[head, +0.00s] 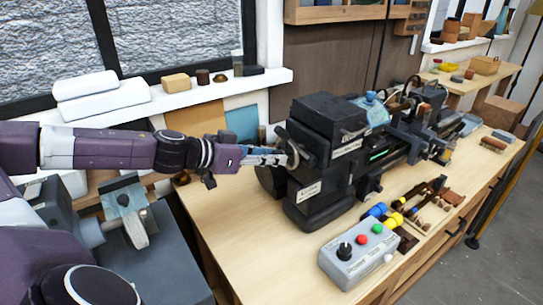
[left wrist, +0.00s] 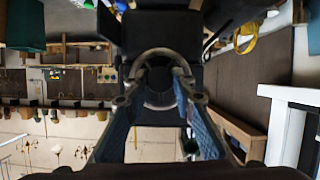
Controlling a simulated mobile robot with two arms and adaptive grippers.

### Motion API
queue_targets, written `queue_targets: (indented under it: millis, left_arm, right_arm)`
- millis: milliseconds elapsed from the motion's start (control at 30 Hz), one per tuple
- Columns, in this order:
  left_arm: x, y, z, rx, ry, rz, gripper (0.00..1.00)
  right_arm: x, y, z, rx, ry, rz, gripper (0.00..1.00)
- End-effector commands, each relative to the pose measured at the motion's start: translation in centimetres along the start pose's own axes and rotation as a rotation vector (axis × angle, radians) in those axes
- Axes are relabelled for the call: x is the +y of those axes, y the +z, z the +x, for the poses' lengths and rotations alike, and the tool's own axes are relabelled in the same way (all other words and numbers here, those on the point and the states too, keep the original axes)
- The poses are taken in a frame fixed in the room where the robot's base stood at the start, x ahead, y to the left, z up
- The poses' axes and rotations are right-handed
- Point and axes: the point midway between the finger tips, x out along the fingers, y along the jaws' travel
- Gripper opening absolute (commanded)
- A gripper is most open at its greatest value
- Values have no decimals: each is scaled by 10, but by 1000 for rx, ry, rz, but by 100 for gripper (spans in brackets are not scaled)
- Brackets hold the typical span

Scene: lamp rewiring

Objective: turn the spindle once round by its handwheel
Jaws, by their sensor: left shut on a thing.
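A dark machine like a small lathe (head: 325,140) stands on the wooden bench. Its handwheel (head: 293,148) is a grey ring at the left end of the machine. My left gripper (head: 283,158) reaches in from the left and is shut on the handwheel. In the left wrist view the handwheel (left wrist: 160,52) shows as a round rim with a dark hub. The two fingers of my left gripper (left wrist: 158,92) lie at either side of its rim. The spindle itself is hidden inside the machine. I do not see my right gripper.
A grey control box (head: 357,252) with a black knob and coloured buttons sits at the bench front. Several tools with coloured handles (head: 400,215) lie beside it. A window sill (head: 200,95) with small blocks runs behind my left arm. The left front of the bench is clear.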

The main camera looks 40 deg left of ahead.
Motion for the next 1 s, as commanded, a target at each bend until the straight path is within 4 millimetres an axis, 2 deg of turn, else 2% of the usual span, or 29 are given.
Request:
queue_targets:
  millis: [467,1000]
  left_arm:
    - [0,1,0,-1,-22,52,0]
    - [2,2,1,0,-118,286,0]
  right_arm:
    - [6,1,4,-1,7,-4,41]
    - [6,2,23,0,7,-3,41]
